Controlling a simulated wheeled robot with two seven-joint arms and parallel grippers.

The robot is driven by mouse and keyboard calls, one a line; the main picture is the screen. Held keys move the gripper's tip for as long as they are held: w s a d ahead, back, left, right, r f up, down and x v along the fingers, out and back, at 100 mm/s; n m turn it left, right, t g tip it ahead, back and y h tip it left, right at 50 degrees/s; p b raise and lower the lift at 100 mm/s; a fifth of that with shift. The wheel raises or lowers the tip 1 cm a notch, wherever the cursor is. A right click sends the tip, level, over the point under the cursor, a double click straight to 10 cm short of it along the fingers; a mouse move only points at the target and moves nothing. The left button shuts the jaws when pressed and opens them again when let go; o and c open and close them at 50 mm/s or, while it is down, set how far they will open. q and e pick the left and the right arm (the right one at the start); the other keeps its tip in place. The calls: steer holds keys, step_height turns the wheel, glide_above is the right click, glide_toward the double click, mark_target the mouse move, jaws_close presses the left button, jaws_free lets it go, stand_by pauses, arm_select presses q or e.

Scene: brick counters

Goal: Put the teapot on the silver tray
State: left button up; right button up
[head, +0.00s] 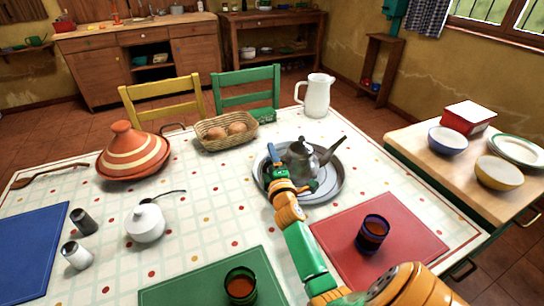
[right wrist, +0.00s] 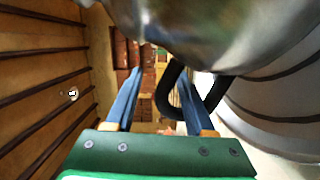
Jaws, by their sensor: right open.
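The metal teapot (head: 306,163) with a dark lid knob is upright inside the rim of the round silver tray (head: 335,190), its spout pointing right. I cannot tell whether its base fully touches the tray. My right gripper (head: 277,164) is open at the teapot's left side, over the tray. In the right wrist view, the teapot's shiny body (right wrist: 230,35) fills the top, and its dark handle loop (right wrist: 213,98) is beside the right finger of my open gripper (right wrist: 159,85). The tray (right wrist: 270,110) shows at right. My left gripper is not in view.
A white jug (head: 316,96) and a bread basket (head: 226,143) stand behind the tray. A striped tagine (head: 133,155) and a white sugar pot (head: 145,224) are left. A cup (head: 372,234) stands on the red mat (head: 345,220) in front. Patterned cloth between them is clear.

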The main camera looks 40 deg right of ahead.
steer(key=v, duration=1.2)
